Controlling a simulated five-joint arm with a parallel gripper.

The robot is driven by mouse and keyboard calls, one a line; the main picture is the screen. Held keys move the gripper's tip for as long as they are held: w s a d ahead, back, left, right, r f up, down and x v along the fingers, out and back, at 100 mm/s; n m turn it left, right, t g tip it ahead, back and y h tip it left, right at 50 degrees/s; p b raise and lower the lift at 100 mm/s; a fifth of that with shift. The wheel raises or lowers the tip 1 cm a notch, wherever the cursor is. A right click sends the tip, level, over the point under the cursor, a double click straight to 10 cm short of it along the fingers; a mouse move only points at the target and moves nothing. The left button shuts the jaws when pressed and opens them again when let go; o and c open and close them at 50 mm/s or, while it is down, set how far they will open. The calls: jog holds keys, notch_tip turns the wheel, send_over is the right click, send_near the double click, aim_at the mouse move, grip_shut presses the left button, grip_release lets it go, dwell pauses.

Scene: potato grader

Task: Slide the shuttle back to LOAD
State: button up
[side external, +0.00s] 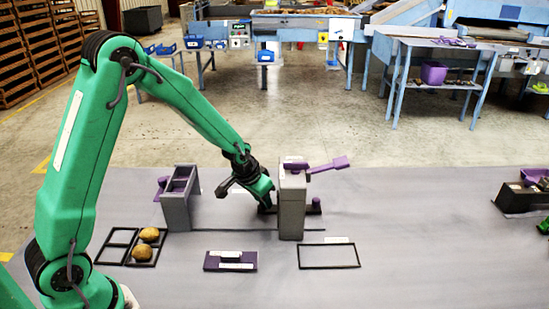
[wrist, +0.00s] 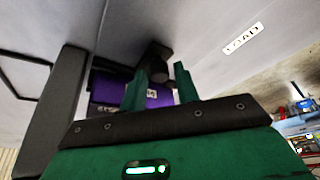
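My gripper (side external: 264,200) is low over the mat, just left of the grey upright housing (side external: 291,208). In the wrist view its two green fingers (wrist: 160,75) stand apart. A dark block with a rounded end (wrist: 155,60) shows between and just beyond the fingertips; I cannot tell whether they touch it. A purple piece with a white label (wrist: 110,88) lies behind the left finger. A dark low piece (side external: 313,211) with a purple knob (side external: 316,202) sticks out right of the housing; it may be the shuttle. The LOAD label (wrist: 243,40) lies on the mat, upper right.
A grey open frame (side external: 177,212) stands left of my gripper. A purple lever (side external: 328,165) tops the housing. A black divided tray (side external: 113,253) holds two potatoes. A purple labelled block (side external: 230,262) and an empty black outline (side external: 329,268) lie in front. The mat's right side is mostly clear.

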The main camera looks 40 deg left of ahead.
grip_shut()
jog(key=shift+s+a, duration=1.75)
jog(key=shift+a, duration=0.1)
jog(key=shift+o, duration=1.7)
grip_release()
jog(key=shift+d, duration=0.1)
jog(key=shift+r, duration=0.1)
jog(key=v, duration=0.7)
jog(key=shift+s+r, duration=0.2)
jog(key=shift+r, duration=0.1)
jog(key=shift+d, duration=0.15)
